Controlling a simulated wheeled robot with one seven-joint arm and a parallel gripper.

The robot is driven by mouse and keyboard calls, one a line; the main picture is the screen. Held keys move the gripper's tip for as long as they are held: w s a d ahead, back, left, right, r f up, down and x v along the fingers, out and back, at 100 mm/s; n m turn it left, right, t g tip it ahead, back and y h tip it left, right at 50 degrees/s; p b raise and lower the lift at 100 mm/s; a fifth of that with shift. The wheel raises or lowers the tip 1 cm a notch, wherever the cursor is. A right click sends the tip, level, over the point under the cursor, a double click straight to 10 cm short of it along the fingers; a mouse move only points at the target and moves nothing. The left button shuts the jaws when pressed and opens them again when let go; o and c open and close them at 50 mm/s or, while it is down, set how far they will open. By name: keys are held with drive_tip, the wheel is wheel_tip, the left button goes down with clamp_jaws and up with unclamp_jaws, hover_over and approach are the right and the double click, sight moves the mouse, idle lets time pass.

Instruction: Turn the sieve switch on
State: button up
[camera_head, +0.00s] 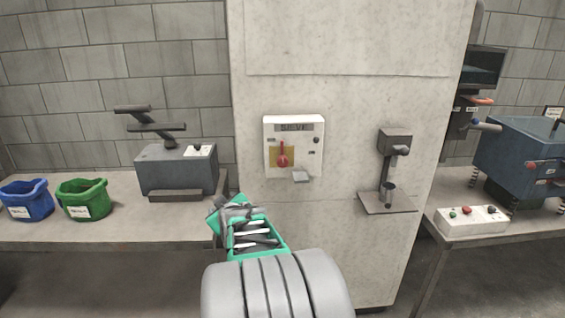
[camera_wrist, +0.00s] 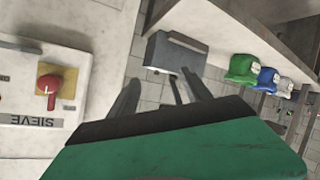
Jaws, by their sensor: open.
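The sieve switch box (camera_head: 293,131) is a white panel labelled SIEVE on the front of the concrete pillar. Its red rotary handle (camera_head: 283,155) sits on a yellow plate, with the lever pointing up. The box also shows upside down at the left of the wrist view (camera_wrist: 18,100), with the red handle (camera_wrist: 48,85) on its yellow plate. My gripper (camera_head: 224,206) is below and left of the box, apart from it. In the wrist view my two fingers (camera_wrist: 160,92) are spread with nothing between them, to the right of the box.
The left bench (camera_head: 110,228) holds a grey machine (camera_head: 176,171) and blue and green bins. The air before the box looks clear.

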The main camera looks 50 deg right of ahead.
drive_tip(key=s+d+r+h, duration=0.2)
drive_tip(key=s+d+h, duration=0.15)
drive_tip(key=d, duration=0.65)
drive_tip(key=m+h, duration=0.1)
drive_tip(key=h, duration=0.2)
approach(282, 163)
drive_tip(key=x, duration=0.3)
drive_tip(key=p+x, duration=0.2)
drive_tip(key=x, duration=0.5)
drive_tip(key=shift+w+d, duration=0.1)
drive_tip(key=shift+d, duration=0.15)
drive_tip(key=shift+c, duration=0.3)
